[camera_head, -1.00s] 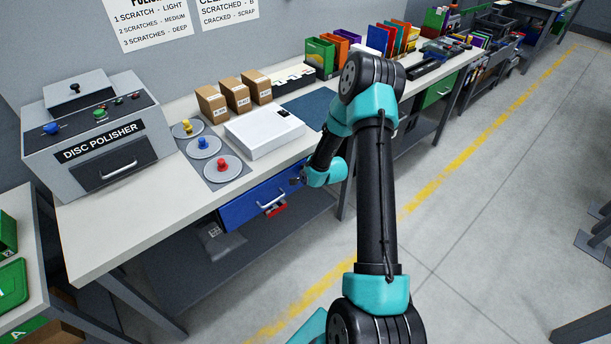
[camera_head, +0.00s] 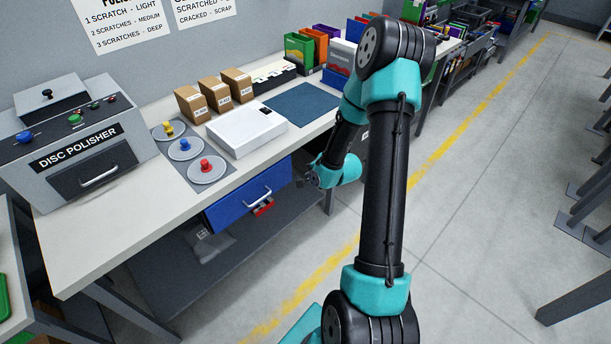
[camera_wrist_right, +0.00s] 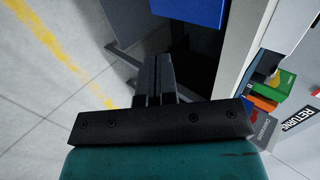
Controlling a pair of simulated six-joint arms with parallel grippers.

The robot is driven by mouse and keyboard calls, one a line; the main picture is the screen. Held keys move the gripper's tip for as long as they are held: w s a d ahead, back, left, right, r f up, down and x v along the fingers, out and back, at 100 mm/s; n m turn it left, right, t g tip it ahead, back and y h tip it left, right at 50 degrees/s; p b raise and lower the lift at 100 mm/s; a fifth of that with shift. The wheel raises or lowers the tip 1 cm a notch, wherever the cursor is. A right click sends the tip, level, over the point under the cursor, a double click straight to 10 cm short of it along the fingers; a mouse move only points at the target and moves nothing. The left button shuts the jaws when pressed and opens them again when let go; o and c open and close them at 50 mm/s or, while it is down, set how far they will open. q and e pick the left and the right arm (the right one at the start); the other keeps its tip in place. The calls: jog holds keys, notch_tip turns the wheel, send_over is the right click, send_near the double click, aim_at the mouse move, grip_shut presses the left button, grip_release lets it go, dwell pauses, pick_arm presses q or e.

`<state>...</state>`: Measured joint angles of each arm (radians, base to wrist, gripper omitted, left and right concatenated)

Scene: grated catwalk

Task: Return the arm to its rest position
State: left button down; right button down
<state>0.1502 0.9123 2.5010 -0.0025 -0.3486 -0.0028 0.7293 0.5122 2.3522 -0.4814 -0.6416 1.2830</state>
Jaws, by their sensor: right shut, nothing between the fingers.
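My right arm (camera_head: 385,190) reaches up from the bottom of the head view and bends back down in front of the workbench (camera_head: 90,240). My right gripper (camera_head: 303,183) is small there, to the right of the blue drawer (camera_head: 245,196) and apart from its handle (camera_head: 258,198). The right wrist view shows its two dark fingers (camera_wrist_right: 153,75) together with nothing between them, pointing past the bench's side. A blue panel (camera_wrist_right: 190,10) shows at the top of that view. My left gripper is in neither view.
The bench holds a disc polisher (camera_head: 75,145), three discs with coloured knobs, a white box (camera_head: 247,130), small cartons (camera_head: 205,95), a blue mat (camera_head: 300,103) and coloured folders. Open floor with a yellow line (camera_head: 465,125) lies to the right.

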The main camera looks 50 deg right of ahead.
jog(key=shift+s+r, duration=0.3)
jog(key=shift+s, duration=0.05)
jog(key=shift+a, duration=0.1)
jog(key=s+a+f+n+g+y, duration=0.1)
jog(key=s+a+f+n+g, duration=0.1)
jog(key=a, duration=0.9)
jog(key=s+a+f+n+g+y, duration=0.2)
jog(key=a+f+n, duration=0.4)
jog(key=a+n, duration=0.3)
jog(key=s+a+f+n+g+y, duration=0.1)
jog(key=s+a+f+n+g, duration=0.2)
jog(key=a, duration=0.9)
notch_tip(320, 180, down, 2)
jog(key=n+g, duration=0.1)
jog(key=n, duration=0.2)
jog(key=shift+a+g, duration=0.3)
jog(key=shift+a, duration=0.05)
jog(key=shift+s+f, duration=0.1)
